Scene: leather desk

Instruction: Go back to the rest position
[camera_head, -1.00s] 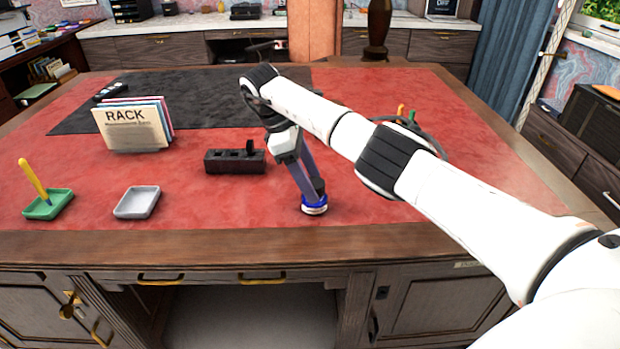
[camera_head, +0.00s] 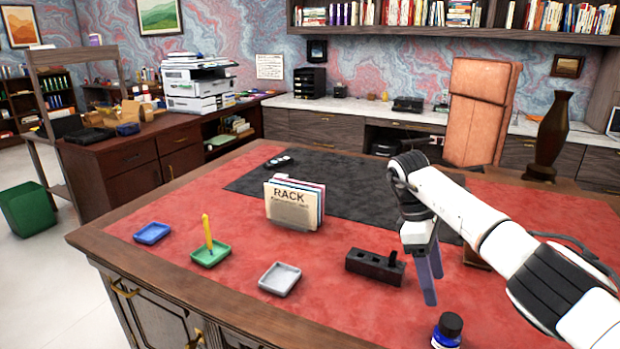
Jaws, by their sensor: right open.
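My right gripper (camera_head: 433,290) hangs from the white arm that comes in from the right. Its two fingers point down, slightly apart, with nothing between them. A blue ink bottle (camera_head: 447,332) with a black cap stands upright on the red leather desk top (camera_head: 345,310), just below and in front of the fingertips. The gripper appears clear of it. The bottle's lower part is cut off by the bottom of the picture. My left gripper is out of view.
A dark block holder (camera_head: 375,266) lies left of the gripper. Further left are a file rack (camera_head: 292,205), a grey tray (camera_head: 280,278), a green tray (camera_head: 211,256) with a yellow stick and a blue tray (camera_head: 152,233). A dark vase (camera_head: 550,140) stands behind the desk.

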